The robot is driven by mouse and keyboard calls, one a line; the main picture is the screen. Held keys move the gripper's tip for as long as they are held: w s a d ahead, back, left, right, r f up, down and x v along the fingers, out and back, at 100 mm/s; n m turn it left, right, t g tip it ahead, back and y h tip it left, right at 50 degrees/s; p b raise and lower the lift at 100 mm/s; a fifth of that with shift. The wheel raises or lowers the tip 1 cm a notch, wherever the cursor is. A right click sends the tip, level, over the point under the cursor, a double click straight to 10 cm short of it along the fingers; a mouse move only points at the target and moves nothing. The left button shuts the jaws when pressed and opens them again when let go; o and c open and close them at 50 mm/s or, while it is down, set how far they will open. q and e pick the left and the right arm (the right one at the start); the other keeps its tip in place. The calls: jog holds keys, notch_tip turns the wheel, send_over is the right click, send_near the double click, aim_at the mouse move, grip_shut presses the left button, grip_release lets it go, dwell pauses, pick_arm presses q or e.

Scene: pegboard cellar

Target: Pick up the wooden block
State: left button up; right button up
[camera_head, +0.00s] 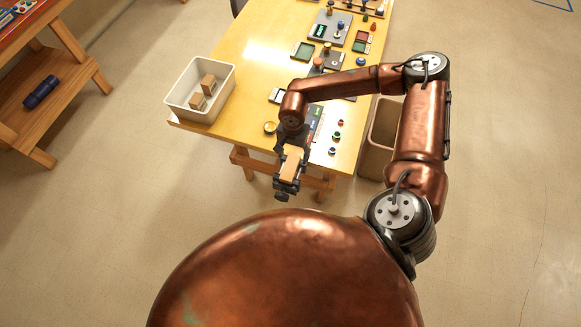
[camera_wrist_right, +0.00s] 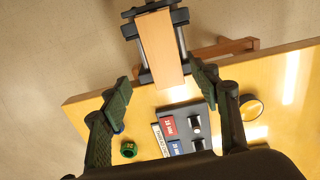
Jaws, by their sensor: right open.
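A wooden block (camera_head: 292,167) lies on a dark vise-like fixture (camera_head: 286,188) at the near edge of the yellow table. In the right wrist view the block (camera_wrist_right: 160,48) lies lengthwise over the fixture's dark bars and silver rails (camera_wrist_right: 181,17). My right gripper (camera_head: 290,145) hangs over the table edge beside the block. In the wrist view its green-padded fingers (camera_wrist_right: 162,78) are spread apart with nothing between them, and the block's near end lies just ahead, between their lines. Whether they are at the block's height is unclear. My left gripper is out of view.
A white bin (camera_head: 171,101) with two wooden pieces (camera_head: 203,91) stands at the table's left edge. Switch panels, knobs and small coloured parts cover the yellow table (camera_head: 233,120) further back. A round yellow item (camera_wrist_right: 251,108) lies near the edge. A bin (camera_head: 375,160) stands right of the table.

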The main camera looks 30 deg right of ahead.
aim_at(290, 166)
jog(key=f, duration=0.2)
jog(key=a+f+p, duration=0.1)
jog(key=f, duration=0.2)
jog(key=shift+s+a+f, duration=0.15)
jog(key=shift+f, duration=0.55)
jog(key=shift+c, duration=0.7)
jog(key=c, duration=1.1)
